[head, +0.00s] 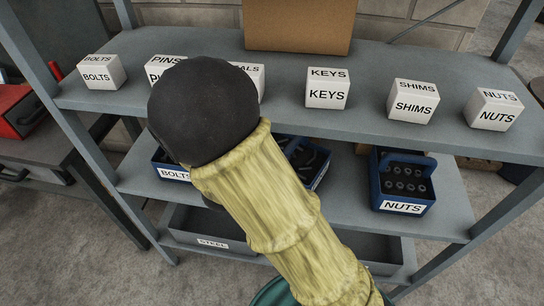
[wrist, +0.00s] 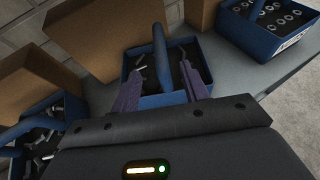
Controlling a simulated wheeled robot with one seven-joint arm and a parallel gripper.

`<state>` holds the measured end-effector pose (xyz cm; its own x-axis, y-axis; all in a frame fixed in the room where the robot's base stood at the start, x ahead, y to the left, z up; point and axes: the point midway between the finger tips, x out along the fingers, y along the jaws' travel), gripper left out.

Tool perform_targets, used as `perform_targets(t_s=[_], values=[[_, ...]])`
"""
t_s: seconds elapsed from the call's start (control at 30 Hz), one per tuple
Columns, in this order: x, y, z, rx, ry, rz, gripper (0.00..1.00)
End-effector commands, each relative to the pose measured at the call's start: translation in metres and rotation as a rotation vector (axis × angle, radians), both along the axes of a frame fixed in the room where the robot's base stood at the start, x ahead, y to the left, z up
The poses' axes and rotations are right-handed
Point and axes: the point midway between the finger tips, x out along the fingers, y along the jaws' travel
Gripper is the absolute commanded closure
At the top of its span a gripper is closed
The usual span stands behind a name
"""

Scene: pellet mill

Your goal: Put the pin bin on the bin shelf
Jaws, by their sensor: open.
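In the wrist view a blue bin (wrist: 176,98) with an upright blue handle (wrist: 159,45) holds dark and silvery pieces that look like pins; its label is not visible. My gripper (wrist: 163,76) is open, its purple fingers on either side of the handle and apart from it. In the head view my arm hides the gripper and most of this middle bin (head: 319,178), whose label cannot be read. It stands on the grey lower shelf (head: 350,208), between a bin labelled BOLTS (head: 172,172) and one labelled NUTS (head: 402,207).
The upper shelf (head: 365,75) holds several white label blocks, including PINS (head: 160,73), KEYS (head: 327,94) and NUTS (head: 494,115), and a cardboard box (head: 298,25). A grey tray labelled STEEL (head: 213,243) sits below. Shelf posts stand left and right.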

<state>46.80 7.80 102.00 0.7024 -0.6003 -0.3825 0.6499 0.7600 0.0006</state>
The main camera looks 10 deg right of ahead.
Motion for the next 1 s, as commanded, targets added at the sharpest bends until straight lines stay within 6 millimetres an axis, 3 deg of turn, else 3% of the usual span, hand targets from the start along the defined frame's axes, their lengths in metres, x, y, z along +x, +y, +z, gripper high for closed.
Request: perform_targets(t_s=[0.13, 0.27, 0.4, 0.5, 0.73, 1.0], values=[[-0.004, -0.008, -0.001, 0.029, 0.004, -0.043, 0.55], [-0.021, -0.036, -0.006, 0.141, 0.015, -0.208, 0.55], [-0.056, -0.071, -0.015, 0.354, 0.012, -0.505, 0.55], [-0.082, -0.086, -0.022, 0.526, -0.01, -0.729, 0.55], [-0.124, -0.089, -0.027, 0.932, -0.13, -1.213, 0.55], [-0.131, -0.078, -0.01, 1.411, -0.41, -1.715, 0.55]])
